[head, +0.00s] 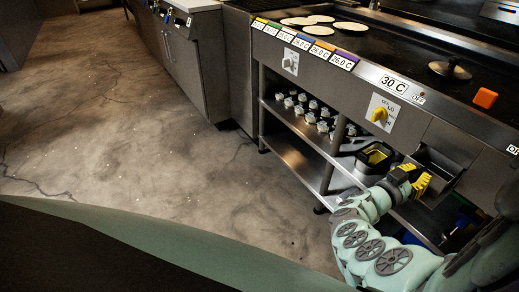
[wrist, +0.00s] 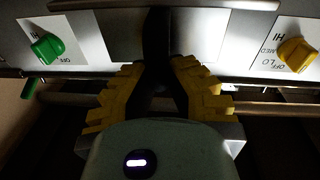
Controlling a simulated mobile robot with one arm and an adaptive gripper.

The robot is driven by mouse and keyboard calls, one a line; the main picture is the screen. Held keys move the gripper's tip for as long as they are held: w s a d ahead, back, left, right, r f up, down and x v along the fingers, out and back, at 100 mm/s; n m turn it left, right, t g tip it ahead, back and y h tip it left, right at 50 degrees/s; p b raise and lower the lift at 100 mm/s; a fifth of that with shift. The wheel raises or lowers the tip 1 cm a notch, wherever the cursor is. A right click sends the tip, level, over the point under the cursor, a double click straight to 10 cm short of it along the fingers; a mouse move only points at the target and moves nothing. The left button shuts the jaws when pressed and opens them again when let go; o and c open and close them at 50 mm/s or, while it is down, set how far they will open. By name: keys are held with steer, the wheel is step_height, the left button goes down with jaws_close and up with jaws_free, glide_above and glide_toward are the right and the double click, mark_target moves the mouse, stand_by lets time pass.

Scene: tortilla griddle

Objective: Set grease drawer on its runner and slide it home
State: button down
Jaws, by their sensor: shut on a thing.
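The grease drawer (head: 446,163) is an open-topped metal box with a dark inside. In the head view it sits at the griddle front, right of the yellow knob, jutting out of the front panel. My gripper (head: 418,179) is at its near left side, its yellow fingers shut against the drawer's front. In the wrist view my gripper (wrist: 158,85) has both yellow fingers closed in on a dark upright piece, too dim to make out well. The runner is hidden, so I cannot tell whether the drawer rests on it.
The griddle (head: 390,60) carries several tortillas (head: 320,30) and a round press (head: 449,69). A yellow knob (head: 380,115) is on its front. The floor at left is clear.

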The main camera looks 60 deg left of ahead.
steer(key=shift+w+d+b, duration=0.15)
steer(key=shift+w+b, duration=1.6)
steer(key=shift+w, duration=1.55)
stand_by(4.7)
